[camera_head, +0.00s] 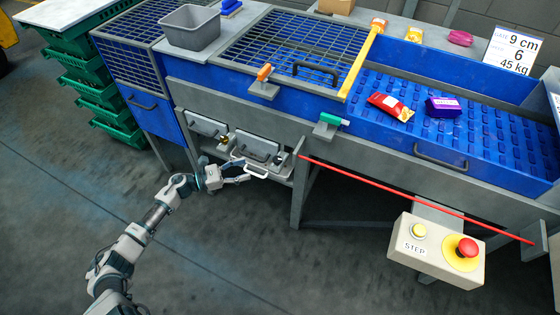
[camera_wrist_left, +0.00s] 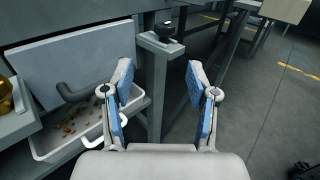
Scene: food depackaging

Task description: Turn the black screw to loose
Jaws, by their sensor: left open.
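The black screw (camera_wrist_left: 165,30) is a dark round knob on top of a grey bracket (camera_wrist_left: 158,46) in the left wrist view. It stands upright, ahead of my left gripper (camera_wrist_left: 158,64). The gripper's two blue-padded fingers are spread with nothing between them, and the screw shows beyond their tips, apart from them. In the head view my left gripper (camera_head: 243,170) is low at the front of the blue machine, near a white tray handle (camera_head: 257,172). I cannot make out the screw clearly there. My right gripper is in neither view.
A white tray (camera_wrist_left: 48,148) with crumbs lies left of the fingers under a grey flap (camera_wrist_left: 75,58). A red bar (camera_head: 400,194) and a control box (camera_head: 437,250) are to the right. Open floor (camera_head: 230,255) lies in front of the machine.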

